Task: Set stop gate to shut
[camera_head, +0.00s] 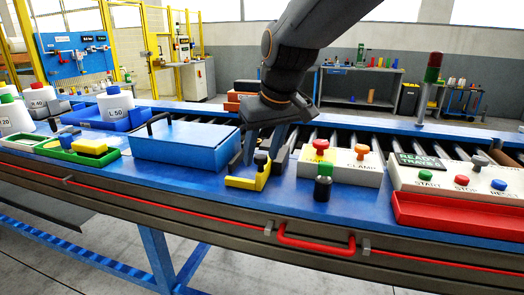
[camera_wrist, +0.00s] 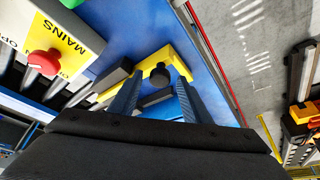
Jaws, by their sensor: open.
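The stop gate appears to be the yellow L-shaped piece (camera_head: 240,183) on the blue bench top, with a dark round knob (camera_head: 261,158) standing on it. In the wrist view the yellow piece (camera_wrist: 179,59) lies just beyond my fingertips, with the black knob (camera_wrist: 160,77) between the lines of the two fingers. My gripper (camera_head: 267,142) points down right over the gate, its fingers apart with nothing held. The wrist view shows both dark blue fingers of my gripper (camera_wrist: 156,92) spread on either side of the knob. I cannot tell whether they touch it.
A blue lidded box (camera_head: 185,143) stands close left of the gate. Further right is a button panel (camera_head: 440,178) behind a red tray (camera_head: 455,212). Rollers run behind.

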